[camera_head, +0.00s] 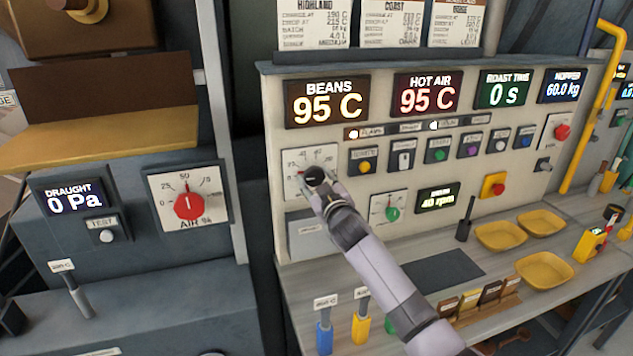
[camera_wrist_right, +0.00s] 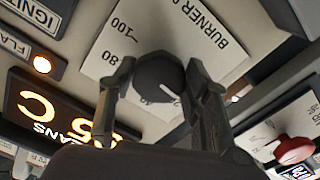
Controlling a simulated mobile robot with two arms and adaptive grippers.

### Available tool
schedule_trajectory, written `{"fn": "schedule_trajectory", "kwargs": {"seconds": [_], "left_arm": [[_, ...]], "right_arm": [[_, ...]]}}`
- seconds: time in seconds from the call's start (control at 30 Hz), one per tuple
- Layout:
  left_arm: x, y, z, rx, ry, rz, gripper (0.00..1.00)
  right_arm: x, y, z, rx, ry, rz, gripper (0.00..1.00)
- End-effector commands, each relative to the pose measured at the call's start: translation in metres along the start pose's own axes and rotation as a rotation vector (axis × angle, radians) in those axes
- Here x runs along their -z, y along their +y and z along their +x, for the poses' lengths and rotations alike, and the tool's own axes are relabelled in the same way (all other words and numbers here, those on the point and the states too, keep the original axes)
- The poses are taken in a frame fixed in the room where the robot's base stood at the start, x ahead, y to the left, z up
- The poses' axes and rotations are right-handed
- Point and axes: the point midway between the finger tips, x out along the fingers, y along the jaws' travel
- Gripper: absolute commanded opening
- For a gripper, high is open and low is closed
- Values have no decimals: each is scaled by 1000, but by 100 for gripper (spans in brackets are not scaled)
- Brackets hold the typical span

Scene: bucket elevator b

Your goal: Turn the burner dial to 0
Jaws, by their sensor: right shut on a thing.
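The burner dial has a white scale plate (camera_head: 326,155) at the left end of the panel. Its round black knob (camera_head: 315,174) is partly hidden by my right gripper (camera_head: 320,184), which is shut on it. In the right wrist view, the two fingers of my right gripper (camera_wrist_right: 160,74) press on opposite sides of the dark knob (camera_wrist_right: 155,72). A white mark on the knob points to the lower right of that picture, away from the printed 80 and 100. The number it points at is hidden. My left gripper is not in view.
A red air dial (camera_head: 188,206) is on the cabinet to the left. A green-knobbed dial (camera_head: 393,213) sits right of my gripper. Several buttons and switches fill the panel. Yellow trays (camera_head: 500,237) and handled tools (camera_head: 361,325) stand on the counter below.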

Motion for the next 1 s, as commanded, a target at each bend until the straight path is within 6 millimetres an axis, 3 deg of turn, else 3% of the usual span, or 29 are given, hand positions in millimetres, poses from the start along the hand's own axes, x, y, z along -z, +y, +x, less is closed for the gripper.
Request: {"fn": "schedule_trajectory", "kwargs": {"seconds": [0.4, 1.0], "left_arm": [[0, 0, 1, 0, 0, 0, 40], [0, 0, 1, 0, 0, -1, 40]], "right_arm": [[1, 0, 0, 0, 1, -222, 16], [1, 0, 0, 0, 1, -263, 16]]}}
